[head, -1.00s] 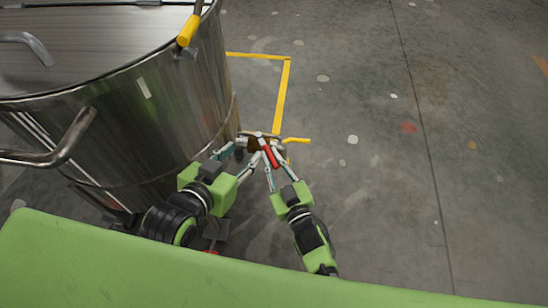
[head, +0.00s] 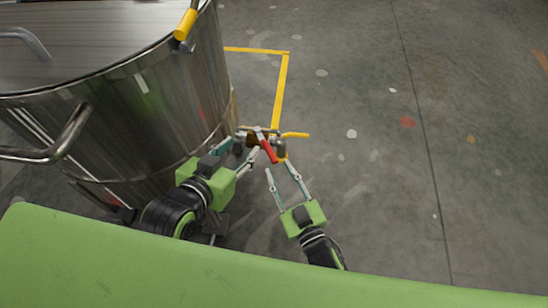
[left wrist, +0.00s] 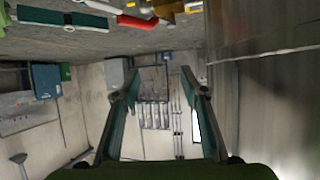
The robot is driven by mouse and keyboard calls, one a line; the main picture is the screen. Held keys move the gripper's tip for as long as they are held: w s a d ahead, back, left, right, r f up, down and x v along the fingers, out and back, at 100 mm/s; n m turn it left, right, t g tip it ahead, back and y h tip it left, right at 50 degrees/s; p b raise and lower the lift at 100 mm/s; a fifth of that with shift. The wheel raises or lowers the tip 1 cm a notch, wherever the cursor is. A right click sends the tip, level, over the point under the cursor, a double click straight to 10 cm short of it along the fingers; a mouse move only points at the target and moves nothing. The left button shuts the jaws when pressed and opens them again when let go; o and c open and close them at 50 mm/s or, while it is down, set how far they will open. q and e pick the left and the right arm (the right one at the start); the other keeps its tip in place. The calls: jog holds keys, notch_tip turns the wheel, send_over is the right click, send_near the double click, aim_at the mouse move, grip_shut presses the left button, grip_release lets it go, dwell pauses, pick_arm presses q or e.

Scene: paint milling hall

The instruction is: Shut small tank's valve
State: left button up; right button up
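The steel tank (head: 115,110) stands at the left in the head view. A valve fitting (head: 280,150) sits low at its right side. Its red lever (head: 267,148) slants down to the right; the lever also shows at the top of the left wrist view (left wrist: 137,22). My left gripper (head: 246,147) is open beside the fitting, its fingers partly hidden. In the left wrist view, nothing is between its fingers (left wrist: 157,80). My right gripper (head: 277,167) is open and empty just below the lever, apparently apart from it.
A yellow handle (head: 295,135) sticks out right of the fitting. Another yellow handle (head: 186,24) is at the tank's rim, and a bent steel handle (head: 62,140) juts from its side. Open concrete floor (head: 400,180) lies to the right, with a yellow line (head: 280,85).

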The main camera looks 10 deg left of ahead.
jog(key=shift+v, duration=2.4)
